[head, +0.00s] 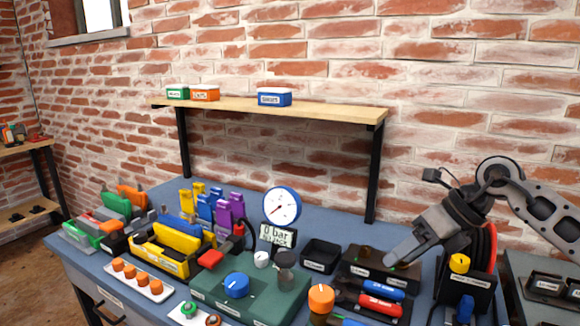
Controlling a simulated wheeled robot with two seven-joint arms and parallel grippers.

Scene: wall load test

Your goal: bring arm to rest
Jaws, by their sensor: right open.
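My right gripper (392,262) comes in from the right, with its fingers pointing down and left. It is open and shows nothing between its fingers. It is above the right part of the blue workbench (335,237), near a dark tray with a wooden inside (365,268). I cannot tell whether it touches the tray. My right arm (530,200) bends over the bench's right end and hides part of a red round thing behind it. My left gripper is not in view.
A gauge (281,205), a green box with a blue knob (236,286), coloured clamps (200,212) and red-handled tools (380,305) crowd the bench. A wooden shelf (330,108) on black legs bears small boxes (274,97). The air above the bench's middle is free.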

